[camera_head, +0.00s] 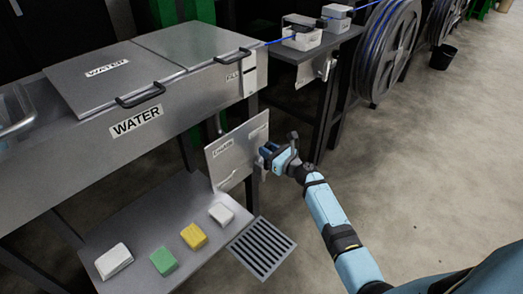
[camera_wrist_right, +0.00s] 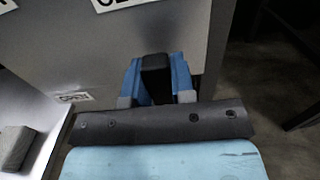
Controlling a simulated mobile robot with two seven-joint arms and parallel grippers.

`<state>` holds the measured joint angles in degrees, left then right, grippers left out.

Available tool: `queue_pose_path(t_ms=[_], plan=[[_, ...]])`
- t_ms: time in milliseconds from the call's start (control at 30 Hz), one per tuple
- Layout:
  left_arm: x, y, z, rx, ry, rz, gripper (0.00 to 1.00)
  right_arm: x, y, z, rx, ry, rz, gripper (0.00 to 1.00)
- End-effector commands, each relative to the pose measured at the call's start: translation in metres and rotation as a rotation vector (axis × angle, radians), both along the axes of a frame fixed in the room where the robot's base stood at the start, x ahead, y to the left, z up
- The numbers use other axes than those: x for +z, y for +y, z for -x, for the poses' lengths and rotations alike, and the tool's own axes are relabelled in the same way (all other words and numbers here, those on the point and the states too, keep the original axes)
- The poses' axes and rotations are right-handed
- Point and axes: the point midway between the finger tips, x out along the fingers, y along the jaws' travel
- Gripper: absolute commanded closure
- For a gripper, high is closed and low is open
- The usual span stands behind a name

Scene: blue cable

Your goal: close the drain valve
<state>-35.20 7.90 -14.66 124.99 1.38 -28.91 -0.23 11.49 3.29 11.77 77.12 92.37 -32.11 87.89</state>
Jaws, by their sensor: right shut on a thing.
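The drain valve's grey panel (camera_head: 234,158) hangs below the front of the water tank, with a "DRAIN" label on its left and another small label at its upper right. My right gripper (camera_head: 266,151) is at the right part of this panel. In the right wrist view, its blue fingers (camera_wrist_right: 158,78) are shut on the black valve handle (camera_wrist_right: 156,76), one finger on each side. In the head view the gripper hides most of the handle. The handle's exact turn is hard to tell. My left gripper is not in view.
The steel water tank (camera_head: 190,100) has lids with black handles. A lower shelf (camera_head: 140,222) holds white, green, yellow and pale blocks. A floor grate (camera_head: 262,248) lies below the panel. A side table (camera_head: 310,48) and cable reels (camera_head: 388,50) stand behind.

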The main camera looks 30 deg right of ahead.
Motion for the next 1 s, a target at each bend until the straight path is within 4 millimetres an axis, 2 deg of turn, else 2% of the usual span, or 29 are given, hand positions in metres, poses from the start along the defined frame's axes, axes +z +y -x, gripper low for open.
queue_pose_path(t_ms=[500,533,633,1000], plan=[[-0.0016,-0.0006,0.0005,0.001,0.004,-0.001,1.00,-0.0004,-0.0043,-0.0001,0.001,0.008,-0.025,1.00],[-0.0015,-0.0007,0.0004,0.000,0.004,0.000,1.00,-0.0004,-0.0043,-0.0001,0.001,0.008,-0.025,0.74],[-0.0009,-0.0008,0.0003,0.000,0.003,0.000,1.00,-0.0003,-0.0044,-0.0001,0.001,0.008,-0.024,0.51],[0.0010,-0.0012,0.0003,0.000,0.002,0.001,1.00,-0.0001,-0.0063,0.0053,0.001,0.007,-0.020,0.51]])
